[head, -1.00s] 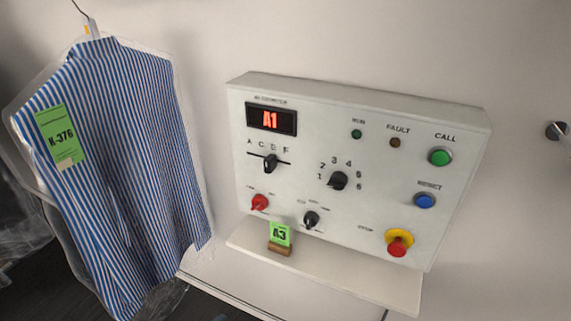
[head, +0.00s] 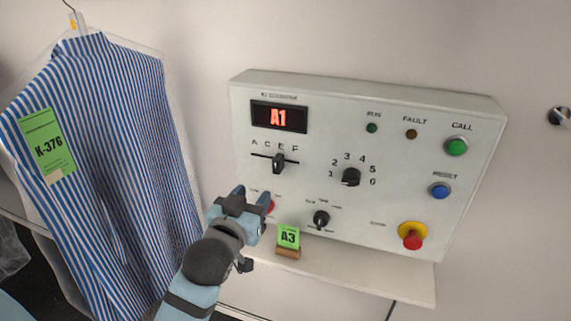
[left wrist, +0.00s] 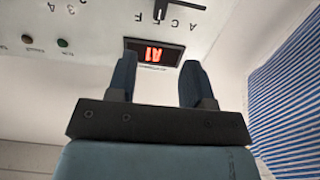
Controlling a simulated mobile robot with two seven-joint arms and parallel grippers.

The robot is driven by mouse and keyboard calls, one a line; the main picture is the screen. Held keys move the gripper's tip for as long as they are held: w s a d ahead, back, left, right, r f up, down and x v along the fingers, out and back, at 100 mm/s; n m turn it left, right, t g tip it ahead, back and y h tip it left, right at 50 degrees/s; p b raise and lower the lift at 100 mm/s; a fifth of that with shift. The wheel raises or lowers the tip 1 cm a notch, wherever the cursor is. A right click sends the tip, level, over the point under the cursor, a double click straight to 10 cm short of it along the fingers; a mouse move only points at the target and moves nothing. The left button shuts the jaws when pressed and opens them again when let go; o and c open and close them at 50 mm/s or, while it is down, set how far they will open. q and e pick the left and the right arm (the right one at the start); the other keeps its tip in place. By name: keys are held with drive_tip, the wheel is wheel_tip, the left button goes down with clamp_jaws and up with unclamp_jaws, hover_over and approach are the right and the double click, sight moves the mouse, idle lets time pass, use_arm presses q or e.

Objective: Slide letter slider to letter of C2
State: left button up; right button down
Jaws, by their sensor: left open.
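The letter slider (head: 278,163) is a black knob on a horizontal slot, under a row of letters A, C, E, F on the white control panel (head: 330,110). The knob stands below about the letter E. My left gripper (head: 253,194) is open and empty, below and left of the slider, in front of the red knob. In the left wrist view the two fingers (left wrist: 158,80) are apart, with the display (left wrist: 153,52) beyond them and the slider (left wrist: 160,10) at the top edge. My right gripper is not in view.
The number dial (head: 351,177) and a smaller black knob (head: 321,218) sit right of the slider. A green A3 tag (head: 289,237) stands on the ledge (head: 350,272). A striped shirt (head: 110,160) with a K-376 tag hangs at left. Call, reset and stop buttons are at right.

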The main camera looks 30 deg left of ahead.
sight(276, 164)
use_arm(q)
drive_tip(key=p+x, duration=0.2)
drive_tip(key=x, duration=1.1)
drive_tip(key=shift+d+r, duration=0.1)
drive_tip(key=shift+w, duration=0.3)
drive_tip(key=shift+c, duration=0.2)
clamp_jaws()
drive_tip(key=shift+s+a+p, duration=0.25)
drive_tip(key=shift+a+p, duration=0.25)
drive_tip(key=shift+a, duration=0.4)
drive_tip(key=shift+s+a+p, duration=0.2)
drive_tip(key=shift+a+p, duration=0.25)
drive_tip(key=shift+a, duration=0.55)
drive_tip(key=shift+o, duration=0.2)
unclamp_jaws()
